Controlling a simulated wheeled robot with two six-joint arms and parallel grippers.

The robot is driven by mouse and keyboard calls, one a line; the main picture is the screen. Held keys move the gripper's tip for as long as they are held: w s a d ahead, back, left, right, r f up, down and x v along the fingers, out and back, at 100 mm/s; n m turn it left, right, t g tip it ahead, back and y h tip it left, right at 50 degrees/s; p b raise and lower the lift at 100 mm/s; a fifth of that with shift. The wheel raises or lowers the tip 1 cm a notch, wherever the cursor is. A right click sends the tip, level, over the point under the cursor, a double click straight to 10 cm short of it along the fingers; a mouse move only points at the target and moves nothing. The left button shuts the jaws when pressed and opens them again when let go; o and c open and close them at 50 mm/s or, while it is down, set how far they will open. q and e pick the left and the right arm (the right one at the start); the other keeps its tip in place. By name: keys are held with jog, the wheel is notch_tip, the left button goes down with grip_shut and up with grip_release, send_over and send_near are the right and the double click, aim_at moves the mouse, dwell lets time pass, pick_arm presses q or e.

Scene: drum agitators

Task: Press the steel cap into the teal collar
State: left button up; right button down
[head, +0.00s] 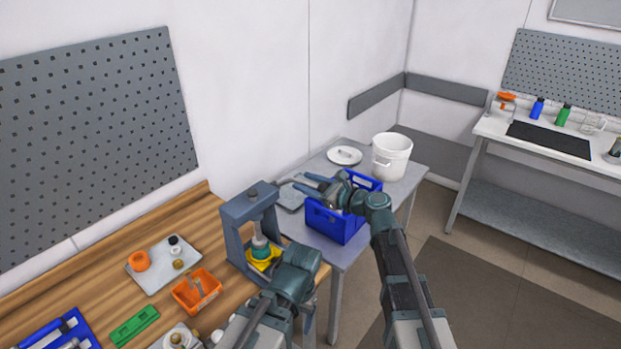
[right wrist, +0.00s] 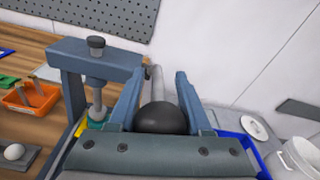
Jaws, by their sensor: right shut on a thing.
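The press (head: 234,228) stands at the right end of the wooden bench, with its ram (head: 259,226) lowered. Below the ram, the teal collar (head: 261,252) sits on a yellow base (head: 262,264). The steel cap cannot be told apart from the ram's foot above the collar. In the right wrist view, the collar is mostly hidden behind a finger. My right gripper (head: 302,184) is to the right of the press. It is shut on the press lever (right wrist: 157,84), whose black ball knob (right wrist: 162,118) lies between the fingers. My left arm is in front of the press; its gripper is not visible.
An orange bin (head: 197,291) and a pale tray (head: 153,266) with small parts are left of the press. A green block (head: 134,326) lies in front.

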jog(key=r+p, duration=0.1)
jog(key=p, duration=0.1)
jog(key=w+a+r+g+h+p, duration=0.1)
jog(key=p, duration=0.1)
jog(key=a+r+h+p, duration=0.1)
jog(key=p, duration=0.2)
jog(key=shift+w+r+g, duration=0.2)
jog(key=shift+r+g, duration=0.1)
jog(key=shift+r, duration=0.05)
pick_arm(q)
notch_tip(320, 180, up, 10)
jog(key=p, duration=0.1)
pick_arm(e)
jog(key=shift+w+a+r+h, duration=0.15)
jog(key=shift+w+a+h, duration=0.1)
jog(key=shift+a+h, duration=0.05)
pick_arm(q)
jog(key=shift+r, duration=0.15)
pick_arm(e)
jog(key=shift+a, duration=0.1)
jog(key=shift+c, duration=2.1)
grip_release()
jog(key=shift+r, duration=0.1)
